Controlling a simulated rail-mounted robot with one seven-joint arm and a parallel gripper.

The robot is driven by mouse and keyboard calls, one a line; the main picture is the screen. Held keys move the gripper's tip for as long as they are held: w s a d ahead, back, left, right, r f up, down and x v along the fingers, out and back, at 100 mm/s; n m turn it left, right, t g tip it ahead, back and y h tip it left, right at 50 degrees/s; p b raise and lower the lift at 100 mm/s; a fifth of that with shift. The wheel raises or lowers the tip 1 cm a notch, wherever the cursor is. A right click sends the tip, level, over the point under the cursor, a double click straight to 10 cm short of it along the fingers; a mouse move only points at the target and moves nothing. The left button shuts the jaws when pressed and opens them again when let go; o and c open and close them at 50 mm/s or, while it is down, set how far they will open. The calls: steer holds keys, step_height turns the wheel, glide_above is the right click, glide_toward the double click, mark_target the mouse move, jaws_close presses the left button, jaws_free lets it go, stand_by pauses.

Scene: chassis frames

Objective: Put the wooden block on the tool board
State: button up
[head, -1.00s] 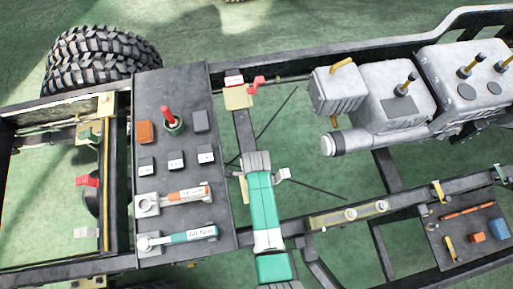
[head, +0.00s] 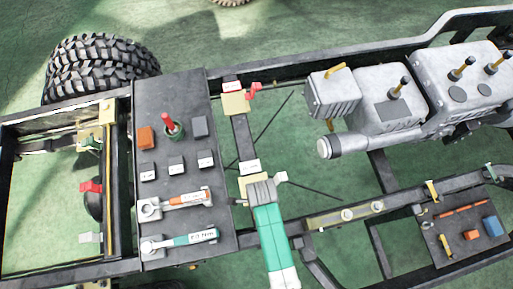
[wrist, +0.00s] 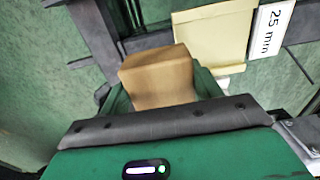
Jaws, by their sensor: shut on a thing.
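My gripper (wrist: 162,94) is shut on the wooden block (wrist: 155,72), a plain tan block between its green fingers in the wrist view. In the head view my gripper (head: 261,190) is by the cream pad on the crossbeam, and the block cannot be made out there. A large dark board (head: 218,130) lies to the left, carrying two wrenches and several small blocks. A smaller dark board (head: 434,240) at lower right carries a screwdriver-like tool, a yellow-handled tool and orange and blue blocks. I cannot tell for certain which is the tool board.
A cream pad (wrist: 205,45) and a "25 mm" label (wrist: 271,30) lie just beyond the block. A grey engine (head: 395,95) stands at upper right. Chassis rails (head: 330,220) and open gaps surround the boards. A tyre (head: 100,65) is at upper left.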

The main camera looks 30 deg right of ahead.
steer(key=s, duration=0.2)
steer(key=s+a, duration=0.1)
steer(key=s, duration=0.2)
steer(key=s+a, duration=0.1)
steer(key=s, duration=0.1)
steer(key=shift+s+a+r+p, duration=0.1)
steer(key=shift+s+r+p, duration=0.2)
steer(key=shift+r+p, duration=0.1)
